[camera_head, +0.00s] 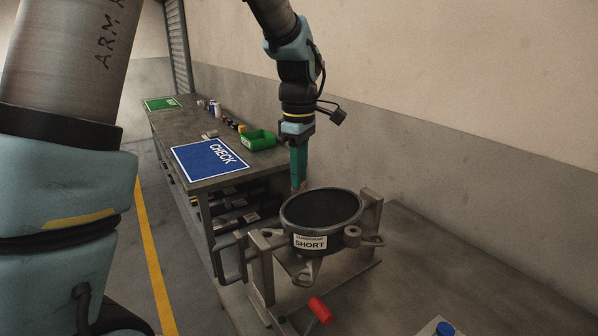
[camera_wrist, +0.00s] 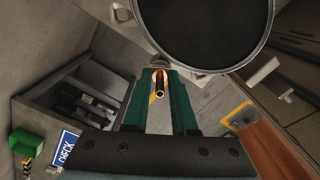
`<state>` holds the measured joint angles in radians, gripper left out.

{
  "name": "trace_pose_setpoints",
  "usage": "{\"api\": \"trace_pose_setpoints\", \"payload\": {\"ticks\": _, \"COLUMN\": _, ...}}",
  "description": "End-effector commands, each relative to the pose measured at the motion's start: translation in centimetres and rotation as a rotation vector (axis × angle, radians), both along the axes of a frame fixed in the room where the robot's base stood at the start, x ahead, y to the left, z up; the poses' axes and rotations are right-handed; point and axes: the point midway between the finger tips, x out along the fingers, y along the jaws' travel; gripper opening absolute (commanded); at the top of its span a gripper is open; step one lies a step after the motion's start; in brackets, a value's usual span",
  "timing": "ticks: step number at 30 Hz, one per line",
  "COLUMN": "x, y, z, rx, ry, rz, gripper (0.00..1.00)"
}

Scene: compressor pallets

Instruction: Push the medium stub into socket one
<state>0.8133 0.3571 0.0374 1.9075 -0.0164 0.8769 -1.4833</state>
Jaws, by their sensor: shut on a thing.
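My gripper (camera_head: 299,175) points down at the left rear edge of the black compressor (camera_head: 326,229). In the wrist view its green fingers (camera_wrist: 160,82) are shut on a small copper-coloured tube, the stub (camera_wrist: 158,90), with a dark open end. The stub lies close to the compressor's rim (camera_wrist: 205,70) in that view; whether it touches anything is unclear. In the head view the stub is too small to make out clearly. The compressor carries a white label reading SHORT (camera_head: 310,243). I cannot make out which opening is socket one.
The compressor sits in a metal fixture (camera_head: 262,270) with upright posts. A red-handled lever (camera_head: 320,310) is in front. Behind stands a workbench (camera_head: 190,135) with a blue CHECK mat (camera_head: 210,158), a green bin (camera_head: 258,140) and small parts. The wall is close on the right.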

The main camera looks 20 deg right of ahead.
Motion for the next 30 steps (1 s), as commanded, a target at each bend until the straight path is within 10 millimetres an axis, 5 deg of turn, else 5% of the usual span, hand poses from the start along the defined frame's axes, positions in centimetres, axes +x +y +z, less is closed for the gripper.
{"api": "trace_pose_setpoints", "payload": {"ticks": 6, "x": 0.0, "y": 0.0, "z": -0.6, "rx": 0.000, "ry": 0.000, "rz": 0.000, "gripper": 0.00}}
{"api": "trace_pose_setpoints", "payload": {"ticks": 7, "x": 0.0, "y": 0.0, "z": -0.5, "rx": 0.000, "ry": 0.000, "rz": 0.000, "gripper": 0.29}}
{"api": "trace_pose_setpoints", "payload": {"ticks": 15, "x": 0.0, "y": 0.0, "z": -0.5, "rx": 0.000, "ry": 0.000, "rz": 0.000, "gripper": 0.59}}
{"api": "trace_pose_setpoints", "payload": {"ticks": 25, "x": 0.0, "y": 0.0, "z": -0.2, "rx": -0.001, "ry": -0.001, "rz": 0.000, "gripper": 0.60}}
{"api": "trace_pose_setpoints", "payload": {"ticks": 30, "x": 0.1, "y": -0.1, "z": 2.0, "rx": -0.004, "ry": -0.003, "rz": 0.000, "gripper": 0.60}}
